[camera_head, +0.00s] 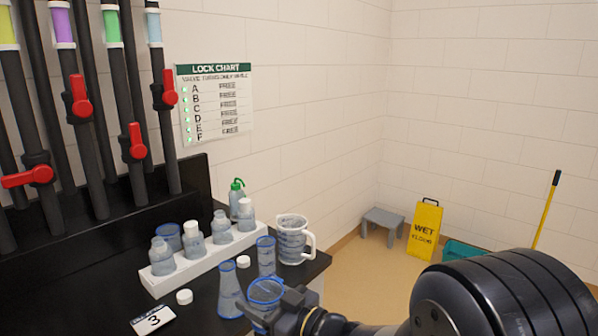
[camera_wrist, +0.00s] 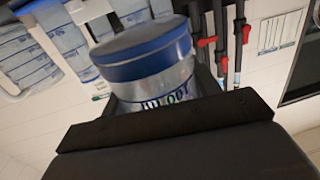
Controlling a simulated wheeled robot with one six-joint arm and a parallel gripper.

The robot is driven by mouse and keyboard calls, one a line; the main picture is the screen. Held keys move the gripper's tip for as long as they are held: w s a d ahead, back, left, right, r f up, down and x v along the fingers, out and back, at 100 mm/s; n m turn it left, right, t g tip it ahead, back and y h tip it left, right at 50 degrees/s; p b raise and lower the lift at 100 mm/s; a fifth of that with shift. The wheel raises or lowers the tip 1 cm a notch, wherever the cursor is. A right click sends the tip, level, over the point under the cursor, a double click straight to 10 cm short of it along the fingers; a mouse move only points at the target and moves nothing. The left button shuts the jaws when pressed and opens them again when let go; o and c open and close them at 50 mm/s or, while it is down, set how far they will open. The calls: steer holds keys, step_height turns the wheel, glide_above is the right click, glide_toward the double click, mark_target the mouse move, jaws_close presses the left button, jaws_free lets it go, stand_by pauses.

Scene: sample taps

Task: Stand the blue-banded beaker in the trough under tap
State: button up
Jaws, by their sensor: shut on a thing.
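The blue-banded beaker (camera_head: 266,290) is in my gripper (camera_head: 272,312) at the bottom of the head view, over the bench's near right part. In the wrist view the beaker (camera_wrist: 150,62) fills the middle, its wide blue band facing the camera, with dark marks on its clear wall. It looks tilted in that view. My gripper is shut on it. Dark tap pipes with red handles (camera_head: 136,143) stand at the left, under yellow, purple, green and light blue bands. The trough cannot be told apart from the black bench there.
A white rack (camera_head: 165,282) holds several bottles. A blue-rimmed flask (camera_head: 229,291), a blue-rimmed cylinder (camera_head: 266,256) and a jug (camera_head: 293,240) stand close to the beaker. A "3" card (camera_head: 152,320) lies in front. A yellow wet-floor sign (camera_head: 425,229) stands on the floor.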

steer(key=w+d+f+m+t+h+p, duration=0.2)
steer(key=d+f+m+t+h, duration=0.2)
steer(key=d+f+m+h, duration=0.5)
steer(key=w+d+f+m+t+h+p, duration=0.2)
steer(key=d+f+t+h, duration=0.35)
steer(key=d, duration=0.85)
steer(key=s+f+g, duration=0.1)
steer(key=s+f, duration=0.3)
steer(key=f, duration=0.3)
steer(key=shift+s+f, duration=0.15)
steer(key=shift+f, duration=0.1)
steer(key=shift+a+g+h, duration=0.15)
steer(key=shift+g+h, duration=0.1)
